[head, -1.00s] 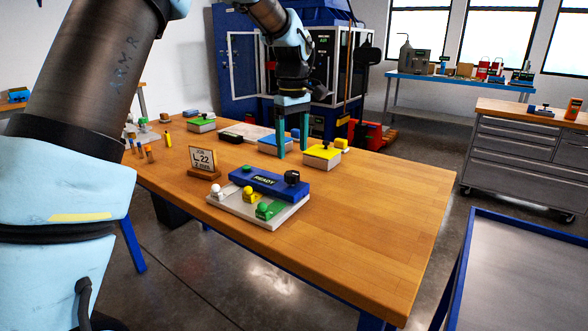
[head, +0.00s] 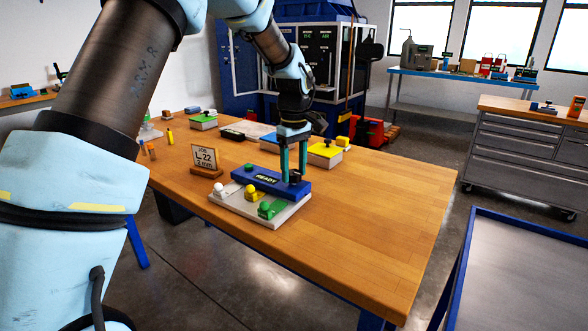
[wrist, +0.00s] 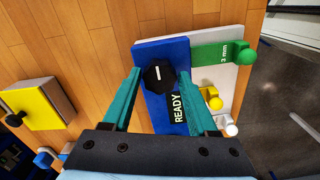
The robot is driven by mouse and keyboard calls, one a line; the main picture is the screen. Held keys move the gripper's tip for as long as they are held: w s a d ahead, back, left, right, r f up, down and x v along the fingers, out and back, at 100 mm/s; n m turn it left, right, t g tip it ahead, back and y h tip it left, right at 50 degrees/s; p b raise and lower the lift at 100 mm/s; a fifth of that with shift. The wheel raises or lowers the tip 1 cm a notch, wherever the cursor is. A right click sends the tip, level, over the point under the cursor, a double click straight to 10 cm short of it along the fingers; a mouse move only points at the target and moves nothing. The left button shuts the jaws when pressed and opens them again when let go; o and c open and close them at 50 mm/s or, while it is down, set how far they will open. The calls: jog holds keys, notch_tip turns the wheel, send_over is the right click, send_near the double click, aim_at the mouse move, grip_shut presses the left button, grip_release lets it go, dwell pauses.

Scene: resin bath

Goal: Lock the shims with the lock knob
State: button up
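The lock knob (wrist: 159,76), a black faceted knob with a white mark, sits on the blue block labelled READY (wrist: 178,113). My gripper (wrist: 160,75) is open, with its teal fingers on either side of the knob and gaps showing. In the head view my gripper (head: 293,177) is over the right end of the blue block (head: 257,180), and the knob (head: 296,177) is partly hidden by a finger. Shims with knobs sit at the block's front edge: green marked 3 mm (wrist: 222,54), yellow (wrist: 211,99) and white (wrist: 229,127).
A light grey base plate (head: 240,210) carries the block and shims. A job card reading L22, 2 mm (head: 204,157) stands to its left. A yellow-topped block with a black knob (head: 325,152) stands behind it. The table's right side is clear.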

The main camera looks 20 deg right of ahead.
grip_shut()
jog(key=shift+m, duration=0.3)
jog(key=m+p, duration=0.1)
jog(key=m, duration=0.2)
jog(key=shift+m, duration=0.4)
jog(key=m+p, duration=0.1)
jog(key=m, duration=0.3)
jog(key=m+p, duration=0.1)
jog(key=m, duration=0.4)
jog(key=shift+m+p, duration=0.65)
jog(key=shift+m, duration=1.65)
